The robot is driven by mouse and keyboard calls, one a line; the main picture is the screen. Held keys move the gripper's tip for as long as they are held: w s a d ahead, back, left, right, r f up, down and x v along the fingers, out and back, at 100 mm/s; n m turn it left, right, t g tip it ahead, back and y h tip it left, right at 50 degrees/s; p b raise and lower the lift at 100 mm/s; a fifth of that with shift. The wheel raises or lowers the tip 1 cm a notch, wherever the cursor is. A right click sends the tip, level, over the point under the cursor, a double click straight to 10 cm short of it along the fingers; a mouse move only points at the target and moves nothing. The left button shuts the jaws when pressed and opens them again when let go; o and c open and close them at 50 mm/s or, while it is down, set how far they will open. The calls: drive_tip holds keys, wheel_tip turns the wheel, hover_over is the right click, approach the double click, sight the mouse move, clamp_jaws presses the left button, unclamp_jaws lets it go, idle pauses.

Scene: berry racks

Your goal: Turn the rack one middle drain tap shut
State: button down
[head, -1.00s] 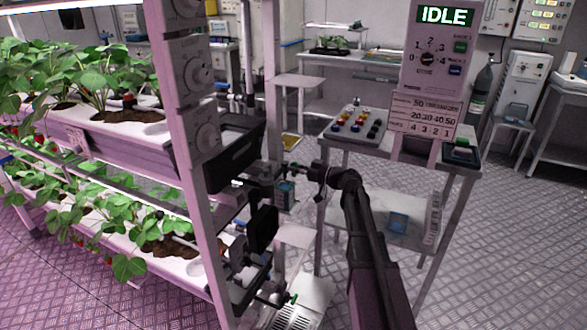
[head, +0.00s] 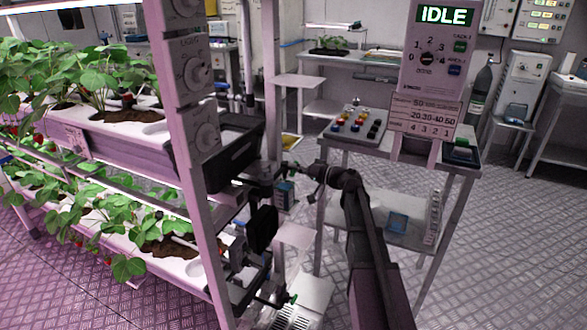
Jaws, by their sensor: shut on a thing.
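In the head view the rack (head: 192,170) stands at the left, with strawberry plants on its tiers. The middle drain tap (head: 284,172) sits at the rack's right end, beside the middle trough, with a small green part showing. My gripper (head: 293,169) reaches it from the right and is shut on the tap. The fingers are small and dark here, so the exact angle of the tap's handle cannot be told. A lower tap with a green handle (head: 292,298) shows near the floor.
A stand with a sign reading IDLE (head: 444,14) and a button box (head: 357,125) is right of the rack, behind my arm. Small white shelves (head: 298,82) stand behind the rack end.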

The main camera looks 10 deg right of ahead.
drive_tip(key=m, duration=0.3)
drive_tip(key=shift+w+d+m, duration=0.15)
drive_tip(key=shift+m, duration=0.25)
drive_tip(key=shift+f+m, duration=0.1)
drive_tip(key=shift+m, duration=1.7)
drive_tip(key=c, duration=0.6)
unclamp_jaws()
drive_tip(key=shift+c, duration=0.2)
drive_tip(key=v, duration=1.2)
